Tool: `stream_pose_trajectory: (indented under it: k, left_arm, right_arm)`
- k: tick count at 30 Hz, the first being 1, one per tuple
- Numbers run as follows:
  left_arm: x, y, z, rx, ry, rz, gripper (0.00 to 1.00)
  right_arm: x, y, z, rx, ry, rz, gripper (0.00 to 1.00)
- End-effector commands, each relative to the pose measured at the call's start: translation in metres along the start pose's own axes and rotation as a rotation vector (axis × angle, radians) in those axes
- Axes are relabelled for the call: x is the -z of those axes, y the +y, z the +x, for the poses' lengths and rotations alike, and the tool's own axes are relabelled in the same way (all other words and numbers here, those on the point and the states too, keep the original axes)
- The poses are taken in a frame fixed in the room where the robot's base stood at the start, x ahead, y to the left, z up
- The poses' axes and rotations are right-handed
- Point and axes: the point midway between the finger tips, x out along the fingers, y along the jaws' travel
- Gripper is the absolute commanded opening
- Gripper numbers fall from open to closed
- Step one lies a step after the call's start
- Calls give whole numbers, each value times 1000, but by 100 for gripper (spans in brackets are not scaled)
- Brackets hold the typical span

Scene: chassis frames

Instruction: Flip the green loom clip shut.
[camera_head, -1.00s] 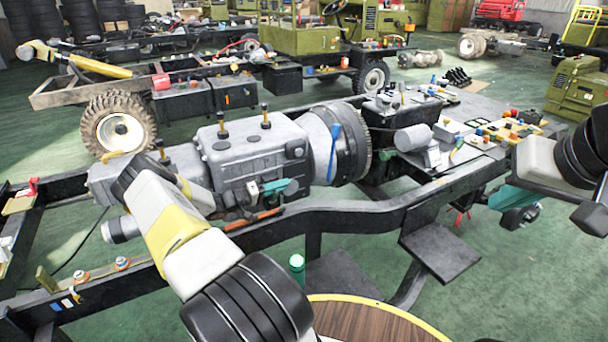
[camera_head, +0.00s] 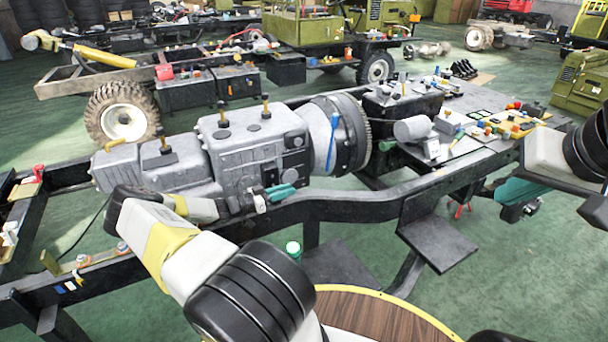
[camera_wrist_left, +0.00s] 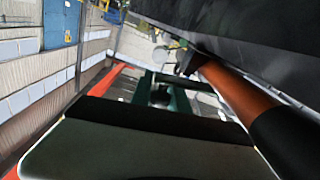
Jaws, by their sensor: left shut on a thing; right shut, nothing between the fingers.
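My left gripper (camera_head: 283,191) reaches in from the left to the near side of the grey gearbox (camera_head: 255,150), just above the black chassis rail. Its teal tips show beside a small white part. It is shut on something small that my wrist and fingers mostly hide. In the left wrist view, dark green pieces (camera_wrist_left: 178,101) lie close around a small dark round part, with an orange tube (camera_wrist_left: 238,92) to their right. I cannot clearly tell the green loom clip from the teal fingers, nor its state.
The black chassis rail (camera_head: 375,208) runs across below the gearbox. A bench (camera_head: 485,145) with coloured small parts stands at the upper right. Open floor lies at the right.

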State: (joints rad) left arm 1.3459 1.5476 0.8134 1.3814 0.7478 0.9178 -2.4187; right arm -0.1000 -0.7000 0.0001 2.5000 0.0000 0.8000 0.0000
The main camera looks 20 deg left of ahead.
Motion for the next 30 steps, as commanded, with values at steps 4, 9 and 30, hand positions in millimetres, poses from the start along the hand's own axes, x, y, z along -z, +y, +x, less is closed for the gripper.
stream_pose_trajectory:
  k: [4,9,30]
  left_arm:
    - [-6,-2,-1,4,0,75,0]
    - [-9,-4,-1,4,-1,135,0]
    - [-12,-4,-1,2,-3,166,42]
  right_arm:
    - [0,0,0,0,0,0,0]
    - [0,0,0,0,0,0,0]
    - [0,0,0,0,0,0,0]
